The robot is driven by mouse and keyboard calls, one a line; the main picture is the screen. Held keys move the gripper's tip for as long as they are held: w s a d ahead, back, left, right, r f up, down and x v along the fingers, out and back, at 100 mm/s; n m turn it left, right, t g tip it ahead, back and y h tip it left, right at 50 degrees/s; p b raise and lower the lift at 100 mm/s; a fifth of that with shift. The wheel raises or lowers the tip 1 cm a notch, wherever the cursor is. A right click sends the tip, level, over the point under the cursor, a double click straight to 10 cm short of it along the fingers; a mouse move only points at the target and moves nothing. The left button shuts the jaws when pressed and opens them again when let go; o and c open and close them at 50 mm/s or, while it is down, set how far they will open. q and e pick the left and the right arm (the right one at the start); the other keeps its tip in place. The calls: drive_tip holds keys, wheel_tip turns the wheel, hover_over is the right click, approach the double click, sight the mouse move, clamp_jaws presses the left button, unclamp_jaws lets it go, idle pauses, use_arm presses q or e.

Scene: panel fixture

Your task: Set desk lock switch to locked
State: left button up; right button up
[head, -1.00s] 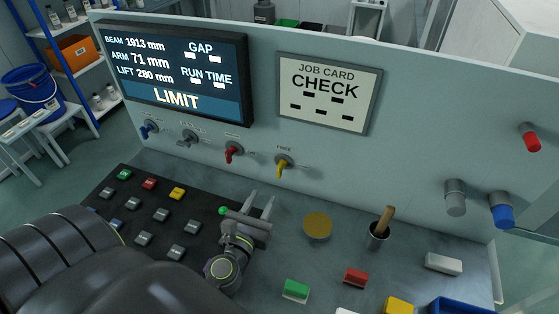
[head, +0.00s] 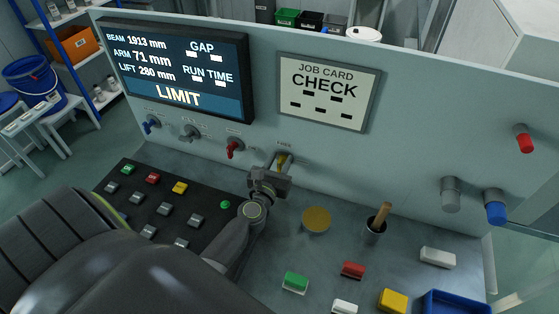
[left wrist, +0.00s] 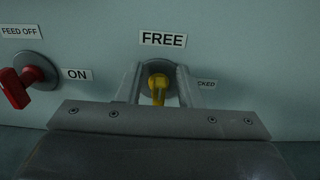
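The yellow switch (head: 281,161) is the rightmost in the row of rotary switches on the upright panel. In the left wrist view its yellow handle (left wrist: 158,88) points down, with the label "FREE" above it and a partly hidden label ending "CKED" (left wrist: 206,84) to its right. My left gripper (head: 279,168) is at this switch. In the left wrist view its two fingers (left wrist: 158,85) stand on either side of the handle, with a gap visible on both sides, so it is open around the handle. My right gripper is in neither view.
A red switch (head: 234,148) marked "FEED OFF" and "ON" is just left. Above are the display (head: 178,70) and the job card (head: 328,92).

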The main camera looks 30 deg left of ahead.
use_arm(q)
drive_tip(key=shift+c, duration=0.3)
clamp_jaws()
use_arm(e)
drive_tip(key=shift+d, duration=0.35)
use_arm(q)
drive_tip(key=shift+d+m, duration=0.1)
drive_tip(key=shift+m, duration=0.2)
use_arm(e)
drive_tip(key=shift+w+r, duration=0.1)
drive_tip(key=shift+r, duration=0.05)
use_arm(q)
drive_tip(key=shift+d+m+p, duration=0.15)
drive_tip(key=shift+m+p, duration=0.15)
drive_tip(key=shift+m, duration=0.7)
drive_tip(key=m, duration=0.3)
drive_tip(key=shift+w+d+f+m+p, duration=0.15)
drive_tip(key=shift+d+m+p, duration=0.15)
drive_tip(key=shift+p, duration=0.05)
drive_tip(key=m, duration=0.4)
drive_tip(key=f+m+p, duration=0.1)
drive_tip(key=m, duration=0.3)
drive_tip(key=d+f+m+p, duration=0.1)
drive_tip(key=m, duration=0.2)
drive_tip(key=shift+w+m, duration=0.1)
drive_tip(key=shift+m, duration=0.3)
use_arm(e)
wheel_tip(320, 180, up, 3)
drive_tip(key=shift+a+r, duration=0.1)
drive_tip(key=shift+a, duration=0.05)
